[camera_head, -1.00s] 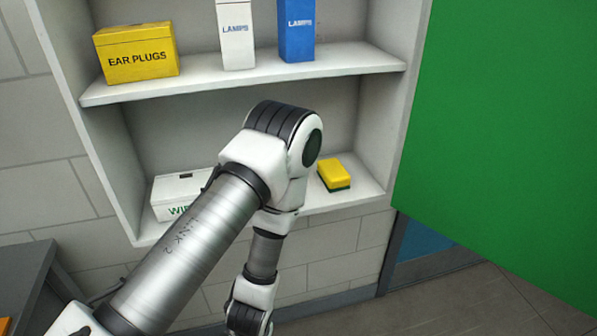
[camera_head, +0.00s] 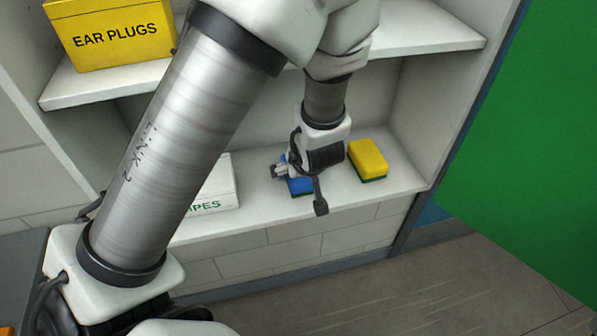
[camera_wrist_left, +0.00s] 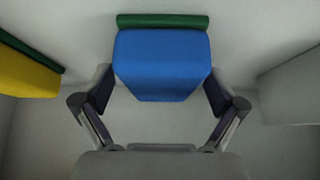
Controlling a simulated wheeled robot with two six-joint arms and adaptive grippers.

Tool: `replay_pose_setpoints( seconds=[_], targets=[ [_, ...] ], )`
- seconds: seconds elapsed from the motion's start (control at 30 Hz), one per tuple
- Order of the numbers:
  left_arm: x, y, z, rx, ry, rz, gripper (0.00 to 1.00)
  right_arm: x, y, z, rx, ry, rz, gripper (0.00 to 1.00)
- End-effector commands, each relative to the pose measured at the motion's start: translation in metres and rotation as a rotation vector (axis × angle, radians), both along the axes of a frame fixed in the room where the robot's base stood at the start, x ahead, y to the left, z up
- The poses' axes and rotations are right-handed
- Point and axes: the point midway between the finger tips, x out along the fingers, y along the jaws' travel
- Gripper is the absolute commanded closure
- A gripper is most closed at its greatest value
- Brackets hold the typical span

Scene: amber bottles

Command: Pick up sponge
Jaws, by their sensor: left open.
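A blue sponge with a green scouring layer (camera_head: 300,186) lies on the lower shelf, partly hidden by my left gripper in the head view. A yellow sponge with a green underside (camera_head: 367,158) lies to its right on the same shelf. My left gripper (camera_head: 301,189) is open at the blue sponge. In the left wrist view the blue sponge (camera_wrist_left: 162,62) sits centrally, its near end between the open fingers (camera_wrist_left: 160,90); I cannot tell whether they touch it. The yellow sponge (camera_wrist_left: 25,75) is at the left there, outside the fingers. My right gripper is not in view.
A white wipes box (camera_head: 218,190) stands left of the sponges on the lower shelf (camera_head: 395,185). A green panel (camera_head: 545,140) is at the right.

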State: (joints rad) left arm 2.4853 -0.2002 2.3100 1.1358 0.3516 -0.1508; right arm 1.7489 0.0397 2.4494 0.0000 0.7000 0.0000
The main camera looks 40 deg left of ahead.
Motion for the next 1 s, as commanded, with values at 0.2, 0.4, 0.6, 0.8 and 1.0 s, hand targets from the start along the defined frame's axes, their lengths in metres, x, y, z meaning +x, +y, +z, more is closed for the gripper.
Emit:
replay_pose_setpoints(
  seconds=[0.2,0.4,0.6,0.8,1.0],
  targets=[
    [-0.0002,-0.0004,-0.0014,0.0,0.0,0.001,0.05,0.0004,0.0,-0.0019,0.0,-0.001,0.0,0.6],
    [-0.0002,-0.0002,-0.0016,0.0,0.0,0.0,0.59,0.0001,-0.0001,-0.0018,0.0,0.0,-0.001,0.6],
    [-0.0004,-0.0003,-0.0023,0.0,0.001,0.001,0.59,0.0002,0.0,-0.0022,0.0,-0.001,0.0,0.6],
    [-0.0006,-0.0002,-0.0027,0.0,0.001,0.001,0.6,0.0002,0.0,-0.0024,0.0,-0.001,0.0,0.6],
    [-0.0008,-0.0003,-0.0027,0.0,0.003,0.001,0.6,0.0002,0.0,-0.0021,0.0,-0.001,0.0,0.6]
  ],
)
